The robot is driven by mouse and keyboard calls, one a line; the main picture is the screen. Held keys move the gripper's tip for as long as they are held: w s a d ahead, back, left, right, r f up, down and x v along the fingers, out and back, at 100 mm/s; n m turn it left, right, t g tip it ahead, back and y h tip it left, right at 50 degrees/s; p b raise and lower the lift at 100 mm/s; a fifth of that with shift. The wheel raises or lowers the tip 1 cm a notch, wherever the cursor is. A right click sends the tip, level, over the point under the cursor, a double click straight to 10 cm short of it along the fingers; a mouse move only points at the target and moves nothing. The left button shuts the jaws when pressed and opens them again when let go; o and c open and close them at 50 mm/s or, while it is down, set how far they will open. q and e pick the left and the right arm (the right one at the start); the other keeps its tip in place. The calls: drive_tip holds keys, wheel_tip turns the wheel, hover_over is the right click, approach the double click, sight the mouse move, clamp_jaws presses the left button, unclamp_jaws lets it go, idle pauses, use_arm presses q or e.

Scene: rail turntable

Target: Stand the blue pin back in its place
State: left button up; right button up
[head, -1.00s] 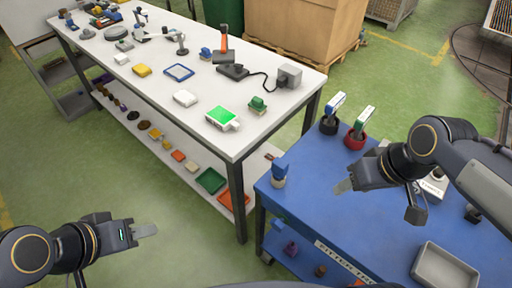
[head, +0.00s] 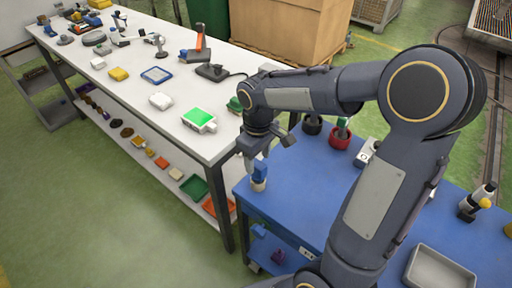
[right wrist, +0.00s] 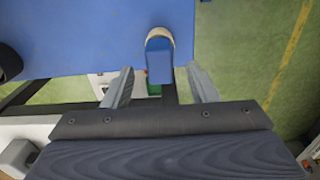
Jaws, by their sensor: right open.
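A small upright blue piece with a pale base (head: 260,172), the likeliest blue pin, stands near the left corner of the blue table (head: 300,190). My right gripper (head: 247,165) is open just beside and above it in the head view, pointing down. In the right wrist view the blue piece (right wrist: 159,62) shows beyond and between the two spread fingers of the right gripper (right wrist: 160,86); I cannot tell whether they touch it. No separate empty place for a pin can be made out. My left gripper is out of view.
A black cup (head: 312,125) and a red cup (head: 340,138) stand at the table's back edge, partly behind my right arm. A grey tray (head: 440,270) lies at the front right. The white bench (head: 215,150) with several objects runs close on the left.

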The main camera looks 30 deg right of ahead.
sight(258, 164)
drive_tip(key=shift+f, duration=1.55)
drive_tip(key=shift+c, duration=0.2)
clamp_jaws()
drive_tip(key=shift+r+p, duration=0.6)
drive_tip(key=shift+r, duration=0.2)
drive_tip(key=shift+r+p, duration=2.45)
drive_tip(key=shift+r, duration=0.5)
drive_tip(key=shift+r, duration=0.1)
drive_tip(key=shift+r+p, duration=2.05)
drive_tip(key=shift+r, duration=0.35)
